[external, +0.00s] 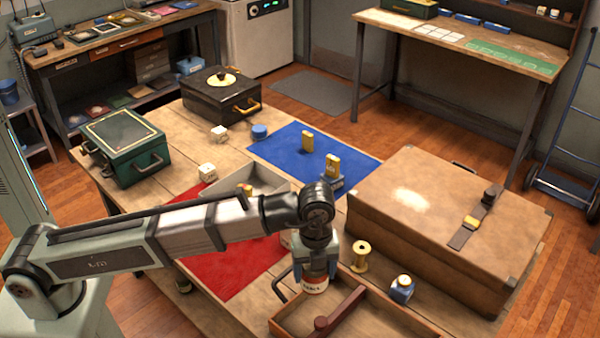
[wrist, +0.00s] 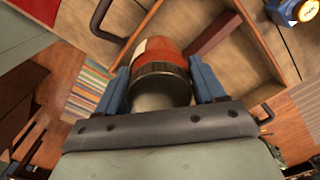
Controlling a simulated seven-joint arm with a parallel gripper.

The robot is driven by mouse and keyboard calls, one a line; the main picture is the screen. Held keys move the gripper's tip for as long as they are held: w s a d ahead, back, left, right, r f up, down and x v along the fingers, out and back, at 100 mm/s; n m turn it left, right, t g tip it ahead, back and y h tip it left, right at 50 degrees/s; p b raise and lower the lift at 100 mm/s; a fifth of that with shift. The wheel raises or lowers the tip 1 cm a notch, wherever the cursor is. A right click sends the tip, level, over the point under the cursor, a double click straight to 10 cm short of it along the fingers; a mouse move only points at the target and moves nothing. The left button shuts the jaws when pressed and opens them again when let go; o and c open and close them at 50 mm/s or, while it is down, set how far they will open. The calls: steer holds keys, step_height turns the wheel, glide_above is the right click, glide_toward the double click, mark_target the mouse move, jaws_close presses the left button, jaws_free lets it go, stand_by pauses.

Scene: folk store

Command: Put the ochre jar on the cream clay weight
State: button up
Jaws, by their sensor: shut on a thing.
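My gripper (wrist: 162,88) is shut on a jar (wrist: 158,55) with a rust-orange body, a pale label and a dark ribbed band; I take it as the ochre jar. In the external view the jar (external: 314,286) hangs below my gripper (external: 315,268), over the left edge of the wooden tray. Whether it touches anything below is unclear. Two small cream blocks, (external: 219,133) and (external: 207,172), sit on the table at the left; either may be the cream clay weight, but I cannot tell. A pale thing behind my gripper is mostly hidden.
A wooden tray (external: 400,322) holds a dark red bar (external: 340,312). A large brown case (external: 400,195) fills the right. Red (external: 205,262) and blue (external: 285,148) mats lie beyond. A grey tray (external: 240,180) is partly behind my arm.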

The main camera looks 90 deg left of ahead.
steer(key=w+a+r+m, duration=0.1)
steer(key=w+a+r, duration=0.15)
steer(key=a, duration=1.55)
steer(key=w+a+r, duration=0.1)
steer(key=a+r, duration=0.3)
steer(key=a, duration=1.3)
steer(key=shift+w+f, duration=0.15)
steer(key=shift+f, duration=5)
steer(key=shift+f, duration=0.15)
steer(key=o, duration=1.2)
steer(key=shift+o, duration=0.2)
